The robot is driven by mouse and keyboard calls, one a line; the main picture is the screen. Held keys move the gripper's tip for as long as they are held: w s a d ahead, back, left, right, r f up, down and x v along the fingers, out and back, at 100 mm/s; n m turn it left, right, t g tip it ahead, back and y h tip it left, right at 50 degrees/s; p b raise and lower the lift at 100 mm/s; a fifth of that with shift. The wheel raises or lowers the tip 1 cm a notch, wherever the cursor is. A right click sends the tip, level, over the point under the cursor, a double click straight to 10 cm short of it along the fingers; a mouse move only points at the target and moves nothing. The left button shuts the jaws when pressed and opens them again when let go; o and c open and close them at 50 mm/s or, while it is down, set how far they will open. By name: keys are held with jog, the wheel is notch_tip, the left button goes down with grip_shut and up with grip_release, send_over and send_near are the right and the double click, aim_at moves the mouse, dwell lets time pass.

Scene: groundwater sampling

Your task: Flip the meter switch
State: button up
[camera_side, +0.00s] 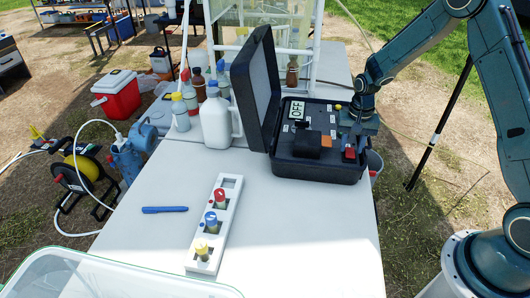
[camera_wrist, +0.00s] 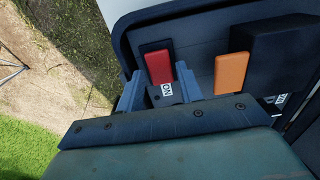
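The meter is an open black case (camera_side: 310,168) on the white table, its lid (camera_side: 255,88) raised at the left. Its small display (camera_side: 297,110) reads OFF. A red switch (camera_side: 350,153) is at the case's right side; it also shows in the wrist view (camera_wrist: 159,66), beside an ON label (camera_wrist: 167,89). My gripper (camera_side: 357,138) is low over the right part of the case. In the wrist view its blue fingers (camera_wrist: 160,88) are apart, one on each side of the red switch's near end, with nothing gripped. Whether they touch the panel I cannot tell.
An orange piece (camera_wrist: 230,72) and a dark block (camera_side: 306,144) are beside the red switch. A white rack (camera_side: 226,209) with colour-capped vials, a blue pen (camera_side: 164,209) and a white jug (camera_side: 215,122) are to the left. The table's front right is clear.

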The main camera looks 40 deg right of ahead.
jog(key=shift+f, duration=0.4)
jog(key=c, duration=0.7)
jog(key=shift+s+a+t+h, duration=0.2)
jog(key=shift+t+h, duration=0.6)
